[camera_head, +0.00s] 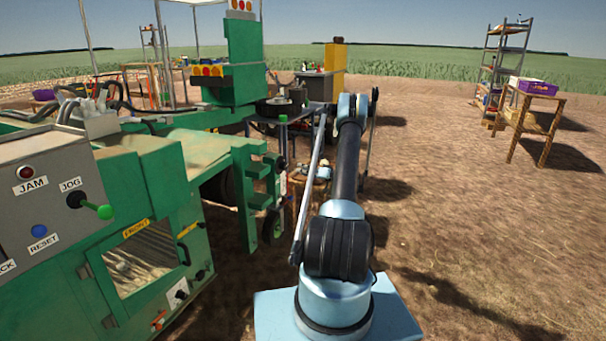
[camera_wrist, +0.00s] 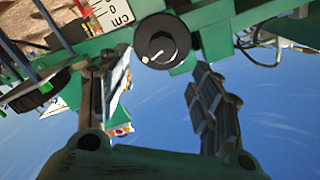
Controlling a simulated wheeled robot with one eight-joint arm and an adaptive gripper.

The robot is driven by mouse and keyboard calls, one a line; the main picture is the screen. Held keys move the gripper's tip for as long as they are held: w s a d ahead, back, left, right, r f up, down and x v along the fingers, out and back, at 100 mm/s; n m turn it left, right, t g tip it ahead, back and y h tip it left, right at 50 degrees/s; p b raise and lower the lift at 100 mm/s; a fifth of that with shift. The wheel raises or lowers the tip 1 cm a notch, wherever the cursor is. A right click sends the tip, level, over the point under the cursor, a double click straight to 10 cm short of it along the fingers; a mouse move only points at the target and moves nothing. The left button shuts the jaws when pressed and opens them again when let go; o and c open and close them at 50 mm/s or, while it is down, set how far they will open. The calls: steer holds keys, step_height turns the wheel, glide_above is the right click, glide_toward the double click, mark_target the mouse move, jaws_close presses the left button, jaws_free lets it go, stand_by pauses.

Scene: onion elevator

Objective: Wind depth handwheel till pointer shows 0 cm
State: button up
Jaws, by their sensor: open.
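In the wrist view, a black round wheel (camera_wrist: 161,41) with a pale mark or handle on its face sits on a green beam; it looks like the depth handwheel. A white scale plate (camera_wrist: 113,14) marked "cm" and "0" is just left of it, cut off by the top edge. I cannot clearly make out the pointer or its reading. My gripper (camera_wrist: 153,88) is open and empty. Its two fingers stand below the wheel in the picture, one on each side, with visible space between them. In the head view my arm hides the gripper.
A green machine (camera_head: 150,170) with a grey control panel (camera_head: 45,190) stands on the left. A dark-topped table (camera_head: 295,110) is ahead. A wooden table (camera_head: 537,97) with a purple crate stands at the far right. The dirt ground on the right is free.

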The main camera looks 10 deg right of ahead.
mark_target(286, 167)
steer(key=s+d+m, duration=0.4)
steer(key=x, duration=1.7)
steer(key=shift+w, duration=0.3)
steer(key=c, duration=1.1)
